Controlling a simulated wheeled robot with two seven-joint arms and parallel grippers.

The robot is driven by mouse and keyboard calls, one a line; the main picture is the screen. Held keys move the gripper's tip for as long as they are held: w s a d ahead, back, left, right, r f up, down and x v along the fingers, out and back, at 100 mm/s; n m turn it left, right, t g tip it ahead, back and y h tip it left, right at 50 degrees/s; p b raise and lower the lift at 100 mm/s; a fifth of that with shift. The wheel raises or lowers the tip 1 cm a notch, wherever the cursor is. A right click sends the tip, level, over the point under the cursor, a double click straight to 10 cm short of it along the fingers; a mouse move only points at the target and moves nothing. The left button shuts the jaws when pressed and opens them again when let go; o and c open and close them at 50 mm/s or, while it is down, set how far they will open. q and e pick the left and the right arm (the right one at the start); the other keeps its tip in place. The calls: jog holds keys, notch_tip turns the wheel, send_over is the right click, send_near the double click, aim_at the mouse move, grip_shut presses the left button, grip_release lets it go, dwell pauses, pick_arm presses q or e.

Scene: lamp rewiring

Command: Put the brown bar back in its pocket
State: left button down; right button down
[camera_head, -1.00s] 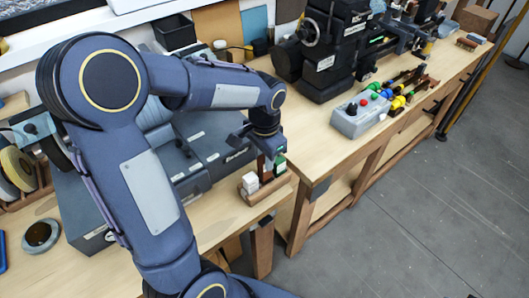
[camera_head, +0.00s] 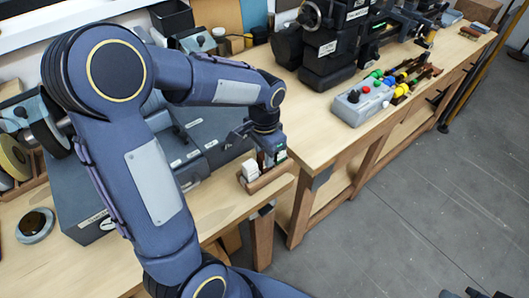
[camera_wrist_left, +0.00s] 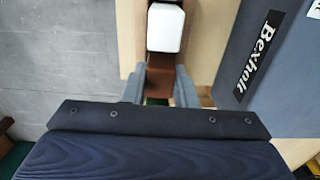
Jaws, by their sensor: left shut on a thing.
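My left gripper (camera_head: 268,153) points down over a small wooden holder (camera_head: 268,181) at the bench's front corner. In the left wrist view its two fingers (camera_wrist_left: 160,88) are shut on a brown bar (camera_wrist_left: 160,80). The bar is low among the holder's pockets; its lower end is hidden, so I cannot tell how deep it sits. A white block (camera_head: 250,170) stands in the holder beside the gripper; it also shows in the left wrist view (camera_wrist_left: 165,28). A green-and-white block (camera_head: 280,155) is on the other side. Dark tips, apparently my right gripper (camera_head: 473,293), show at the bottom right edge.
A grey case (camera_wrist_left: 270,60) lies close beside the holder. A grey button box (camera_head: 362,103) and a row of coloured-handled tools (camera_head: 405,85) are on the right bench. A black machine (camera_head: 325,50) stands behind them. The grey floor (camera_head: 400,210) in front is open.

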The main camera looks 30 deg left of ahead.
pick_arm(q)
jog(key=shift+f, duration=0.25)
jog(key=c, duration=1.1)
grip_release()
notch_tip(320, 180, up, 7)
jog(key=shift+r+b, duration=0.2)
jog(key=shift+b, duration=0.1)
jog(key=shift+s+r, duration=0.15)
jog(key=shift+r, duration=0.1)
jog(key=s+d+n+t+h, duration=0.2)
jog(key=s+n, duration=0.1)
jog(key=s, duration=0.5)
jog(key=s+d+n+t+h, duration=0.1)
jog(key=s+d+n+t, duration=0.1)
jog(key=s, duration=0.6)
jog(key=shift+s+n+t+h, duration=0.4)
jog(key=shift+n+t, duration=0.2)
jog(key=shift+t, duration=0.2)
